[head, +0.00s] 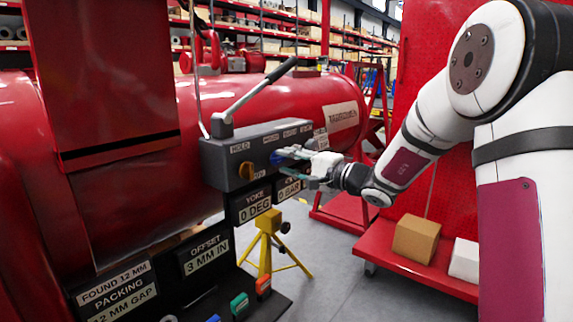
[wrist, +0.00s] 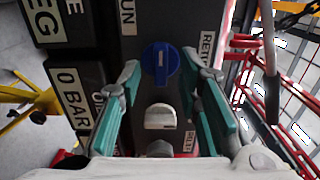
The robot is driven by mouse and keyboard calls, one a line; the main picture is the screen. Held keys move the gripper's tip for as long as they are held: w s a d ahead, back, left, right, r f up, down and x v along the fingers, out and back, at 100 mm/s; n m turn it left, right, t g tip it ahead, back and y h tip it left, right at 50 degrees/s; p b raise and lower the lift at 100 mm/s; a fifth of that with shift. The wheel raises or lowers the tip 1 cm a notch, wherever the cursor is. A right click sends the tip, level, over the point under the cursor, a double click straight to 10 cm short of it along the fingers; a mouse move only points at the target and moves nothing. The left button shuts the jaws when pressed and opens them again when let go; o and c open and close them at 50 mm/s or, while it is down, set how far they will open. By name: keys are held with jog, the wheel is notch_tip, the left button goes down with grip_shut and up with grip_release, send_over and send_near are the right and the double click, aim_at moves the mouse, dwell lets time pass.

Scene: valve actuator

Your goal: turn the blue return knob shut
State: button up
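The blue return knob (wrist: 160,62) is on the dark face of the control box, with its white pointer mark upright in the wrist view. In the head view the blue knob (head: 277,158) is partly hidden by my gripper (head: 285,160). In the wrist view my gripper (wrist: 165,100) is open, its two green-lined fingers spread on either side, with the knob seen between and just past their tips. I cannot tell whether a finger touches it. A pale knob (wrist: 160,116) lies lower between the fingers.
The grey control box (head: 225,160) also carries an orange knob (head: 247,171) and a long lever (head: 262,88). Label plates (head: 250,204) hang below it. A yellow stand (head: 267,240) is on the floor below. A red cart (head: 410,255) holds boxes at right.

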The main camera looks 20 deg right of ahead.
jog(key=shift+w+a, duration=0.35)
jog(key=shift+w, duration=0.05)
grip_shut()
